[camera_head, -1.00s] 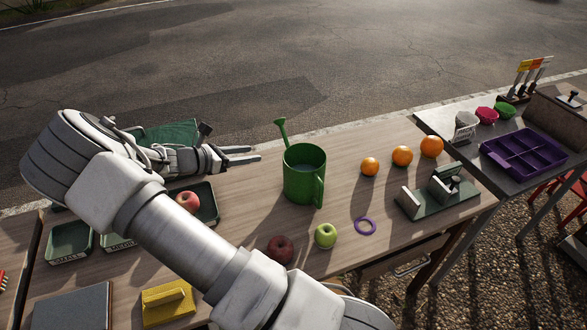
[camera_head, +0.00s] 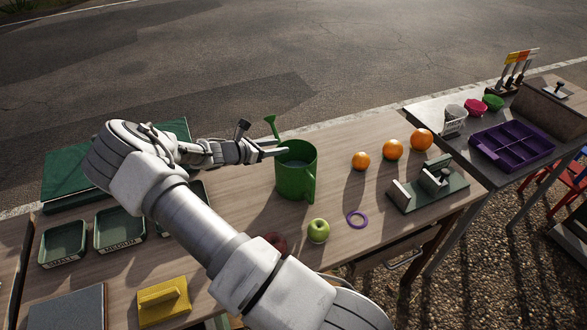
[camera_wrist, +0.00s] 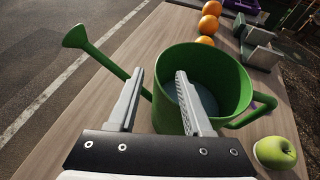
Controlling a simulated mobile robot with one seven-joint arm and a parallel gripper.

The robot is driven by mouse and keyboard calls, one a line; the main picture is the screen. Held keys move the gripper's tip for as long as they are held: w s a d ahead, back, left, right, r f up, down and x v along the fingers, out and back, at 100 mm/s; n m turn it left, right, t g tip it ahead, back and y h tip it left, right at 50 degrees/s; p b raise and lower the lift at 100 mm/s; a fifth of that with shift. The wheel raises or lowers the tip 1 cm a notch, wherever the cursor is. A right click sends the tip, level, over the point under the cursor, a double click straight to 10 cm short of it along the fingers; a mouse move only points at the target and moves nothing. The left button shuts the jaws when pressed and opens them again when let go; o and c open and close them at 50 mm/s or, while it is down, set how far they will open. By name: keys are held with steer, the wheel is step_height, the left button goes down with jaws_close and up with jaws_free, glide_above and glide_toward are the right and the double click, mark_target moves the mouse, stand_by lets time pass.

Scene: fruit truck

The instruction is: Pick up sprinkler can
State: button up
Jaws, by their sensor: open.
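The green sprinkler can (camera_head: 296,178) stands upright on the wooden table. Its spout points up to the left and its handle is on the right. My gripper (camera_head: 274,148) is open at the can's upper left side. In the wrist view, the can (camera_wrist: 222,75) fills the middle. There my gripper (camera_wrist: 158,85) has its left finger outside the near wall, by the spout, and its right finger over the can's open mouth. The rim lies between the fingers. I cannot tell whether either finger touches it.
A green apple (camera_head: 318,231), a purple ring (camera_head: 356,219) and several oranges (camera_head: 392,149) lie to the right of the can. A red apple (camera_head: 277,242) is partly hidden by my arm. A green slicer-like device (camera_head: 430,188) stands further right. Small green trays (camera_head: 63,242) are at left.

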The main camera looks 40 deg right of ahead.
mark_target(283, 146)
steer(key=x, duration=0.3)
steer(key=shift+d, duration=0.1)
jaws_close()
steer(key=shift+f, duration=0.1)
stand_by(1.1)
